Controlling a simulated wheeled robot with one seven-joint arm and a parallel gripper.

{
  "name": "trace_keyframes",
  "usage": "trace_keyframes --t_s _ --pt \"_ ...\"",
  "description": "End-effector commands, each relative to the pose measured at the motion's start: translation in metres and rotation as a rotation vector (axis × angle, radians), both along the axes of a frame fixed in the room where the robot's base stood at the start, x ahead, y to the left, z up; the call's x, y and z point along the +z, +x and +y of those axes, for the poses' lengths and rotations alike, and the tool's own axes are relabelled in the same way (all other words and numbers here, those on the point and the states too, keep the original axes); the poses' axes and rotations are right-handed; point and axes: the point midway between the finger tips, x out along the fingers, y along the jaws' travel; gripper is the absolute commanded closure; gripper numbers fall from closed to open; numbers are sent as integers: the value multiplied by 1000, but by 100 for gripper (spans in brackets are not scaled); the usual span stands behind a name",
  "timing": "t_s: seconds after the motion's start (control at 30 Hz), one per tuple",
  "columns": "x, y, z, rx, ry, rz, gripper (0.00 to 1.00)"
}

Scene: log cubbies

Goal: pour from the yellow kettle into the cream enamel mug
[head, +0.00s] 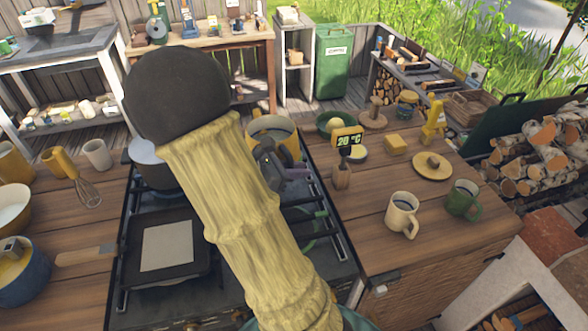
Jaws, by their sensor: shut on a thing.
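The yellow kettle (288,127) shows at the back of the stove, partly hidden behind my arm and gripper. I see its yellow rim and a grey top or inside; its spout and handle are not clear. My gripper (283,178) is dark and at the kettle's near side, shut on it; the fingers are mostly hidden. I cannot tell whether the kettle touches the stove. The cream enamel mug (401,212) stands upright on the wooden counter to the right, apart from the kettle, its handle toward the lower right. Its inside looks dark.
A green mug (464,197) stands right of the cream mug. A grey pot (150,172) is left of my arm.

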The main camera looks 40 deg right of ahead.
Motion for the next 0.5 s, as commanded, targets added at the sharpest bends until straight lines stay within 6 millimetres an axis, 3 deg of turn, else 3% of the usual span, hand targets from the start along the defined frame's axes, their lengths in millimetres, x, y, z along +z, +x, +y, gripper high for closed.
trace_keyframes --t_s 0.5 --pt "-3 -33 14 171 -5 -15 100"
